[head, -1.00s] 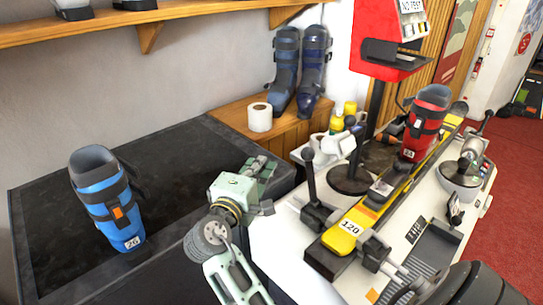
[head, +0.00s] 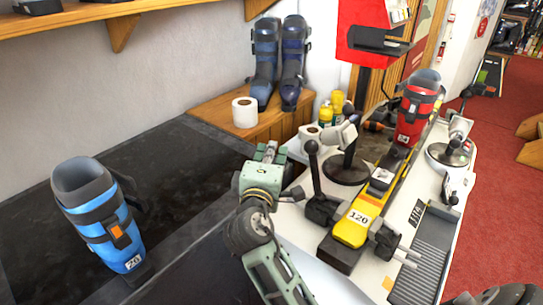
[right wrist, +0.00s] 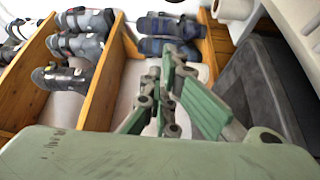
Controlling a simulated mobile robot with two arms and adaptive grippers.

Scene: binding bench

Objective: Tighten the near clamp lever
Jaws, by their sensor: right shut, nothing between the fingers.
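The near clamp (head: 322,209) grips the near end of a yellow ski (head: 354,229) numbered 120. Its black lever (head: 314,170), with a round knob on top, stands nearly upright. My right gripper (head: 267,153) is left of the lever, apart from it, near the white bench's left edge. It is shut and empty, its fingers pointing away from me. The right wrist view shows its green finger linkages (right wrist: 168,95), but I cannot make out the lever there.
A red boot (head: 413,115) stands on the ski. A round-based stand (head: 346,168) is just right of the lever. A blue boot (head: 101,220) stands on the dark bench (head: 165,160) at left. A paper roll (head: 245,112) sits on the wooden box behind.

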